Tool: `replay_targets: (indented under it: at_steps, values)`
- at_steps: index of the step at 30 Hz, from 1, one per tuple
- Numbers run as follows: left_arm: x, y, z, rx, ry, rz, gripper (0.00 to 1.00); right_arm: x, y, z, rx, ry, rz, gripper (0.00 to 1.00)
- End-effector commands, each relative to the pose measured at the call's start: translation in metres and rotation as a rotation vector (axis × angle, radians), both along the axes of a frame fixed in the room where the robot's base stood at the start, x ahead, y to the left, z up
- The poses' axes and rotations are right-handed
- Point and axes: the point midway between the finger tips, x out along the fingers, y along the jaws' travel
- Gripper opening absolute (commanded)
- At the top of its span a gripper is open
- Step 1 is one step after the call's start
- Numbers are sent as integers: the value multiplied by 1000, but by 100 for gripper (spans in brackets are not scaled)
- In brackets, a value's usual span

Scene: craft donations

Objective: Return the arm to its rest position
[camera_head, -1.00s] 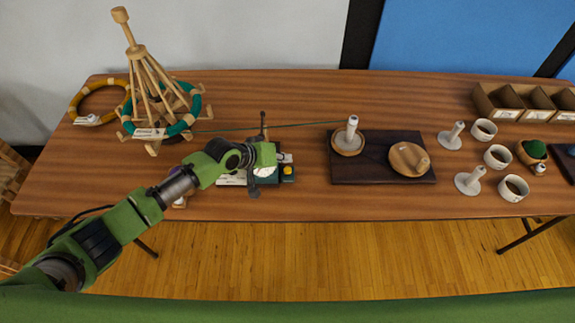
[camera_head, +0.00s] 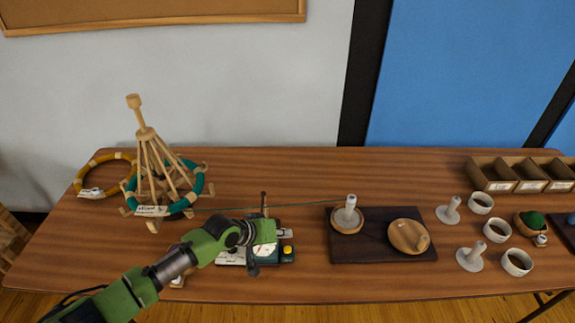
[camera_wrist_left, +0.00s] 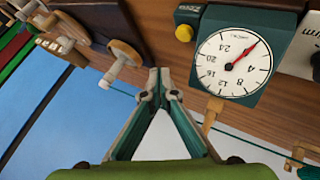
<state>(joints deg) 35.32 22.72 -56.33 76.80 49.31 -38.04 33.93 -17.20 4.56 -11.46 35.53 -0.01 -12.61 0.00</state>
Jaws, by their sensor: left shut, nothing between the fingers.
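My left arm comes in from the lower left in the head view. Its gripper (camera_head: 262,236) is over the table's left-middle, by a dark green device with a dial. In the left wrist view, the fingers (camera_wrist_left: 158,92) meet at their tips with nothing between them. The white dial (camera_wrist_left: 235,62) with its red pointer is beyond them to the right. In the head view, the gripper and wrist partly hide the device. My right arm is not in view.
A wooden yarn swift (camera_head: 155,165) with a green skein stands at the left. A thread runs right from it to a dark board (camera_head: 345,250) with spools. White cups, pegs and a divided box (camera_head: 490,178) are at the right.

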Motion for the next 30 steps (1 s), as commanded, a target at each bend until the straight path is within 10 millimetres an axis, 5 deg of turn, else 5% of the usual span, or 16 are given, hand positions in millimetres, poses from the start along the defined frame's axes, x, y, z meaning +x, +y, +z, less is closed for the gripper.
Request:
replay_targets:
  at_steps: [5, 12, 15, 20, 30]
  values:
    - [-10, -6, -2, 1, 3, -16, 0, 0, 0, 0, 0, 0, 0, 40]
    - [-98, -39, -7, 37, 2, -149, 0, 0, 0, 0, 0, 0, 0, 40]
    - [-135, -35, -1, 80, -13, -181, 0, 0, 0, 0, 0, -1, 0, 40]
    - [-185, 4, 5, 186, -15, -173, 0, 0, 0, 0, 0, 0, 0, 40]
    - [-267, 114, 13, 429, 74, -84, 0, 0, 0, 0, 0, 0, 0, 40]
